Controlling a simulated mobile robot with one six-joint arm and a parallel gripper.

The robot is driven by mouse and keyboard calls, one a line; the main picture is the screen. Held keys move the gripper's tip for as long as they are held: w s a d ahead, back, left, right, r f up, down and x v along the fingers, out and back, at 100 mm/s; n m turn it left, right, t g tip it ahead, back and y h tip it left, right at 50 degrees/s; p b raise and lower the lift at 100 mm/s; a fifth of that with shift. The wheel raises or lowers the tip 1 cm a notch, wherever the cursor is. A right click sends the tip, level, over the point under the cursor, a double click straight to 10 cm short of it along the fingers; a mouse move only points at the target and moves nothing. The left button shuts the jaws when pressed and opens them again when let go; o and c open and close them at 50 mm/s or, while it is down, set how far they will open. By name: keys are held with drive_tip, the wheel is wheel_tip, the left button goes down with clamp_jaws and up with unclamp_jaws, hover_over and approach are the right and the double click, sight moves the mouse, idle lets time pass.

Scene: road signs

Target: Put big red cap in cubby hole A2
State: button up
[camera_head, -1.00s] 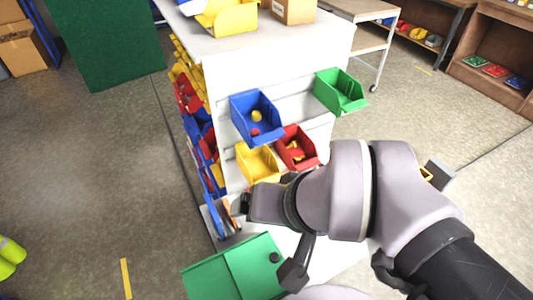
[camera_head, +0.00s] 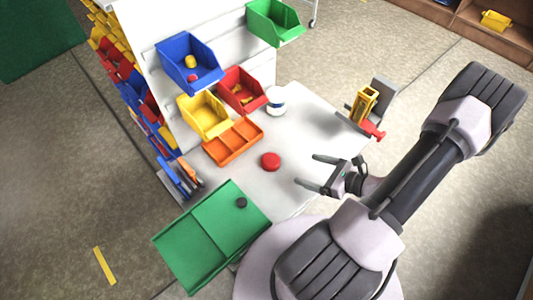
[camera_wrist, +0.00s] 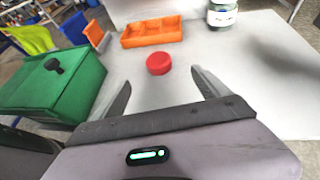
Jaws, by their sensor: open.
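A round red cap (camera_head: 270,161) lies on the white tabletop. In the wrist view the red cap (camera_wrist: 159,62) is ahead of my gripper, centred beyond the fingertips. My gripper (camera_head: 316,171) is open and empty, to the right of the cap and apart from it. Both fingers (camera_wrist: 161,88) show in the wrist view. An orange compartment tray (camera_head: 234,142) lies behind and left of the cap; it also shows in the wrist view (camera_wrist: 152,33). No label A2 is readable.
A green box (camera_head: 215,235) with a black knob stands at the table's front left. Blue (camera_head: 188,62), yellow (camera_head: 204,114), red (camera_head: 241,90) and green (camera_head: 273,22) bins hang on the white panel. A white jar (camera_head: 276,101) and a red-yellow tool (camera_head: 366,108) stand farther back.

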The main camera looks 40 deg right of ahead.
sight(272, 160)
drive_tip(key=b+x, duration=0.1)
drive_tip(key=x, duration=0.4)
drive_tip(key=b+x, duration=0.1)
drive_tip(key=x, duration=0.5)
drive_tip(key=b+x, duration=0.2)
drive_tip(key=x, duration=0.4)
drive_tip(key=shift+s+a+f, duration=0.2)
drive_tip(key=shift+a, duration=0.05)
drive_tip(key=shift+s+r, duration=0.1)
drive_tip(key=c, duration=1.6)
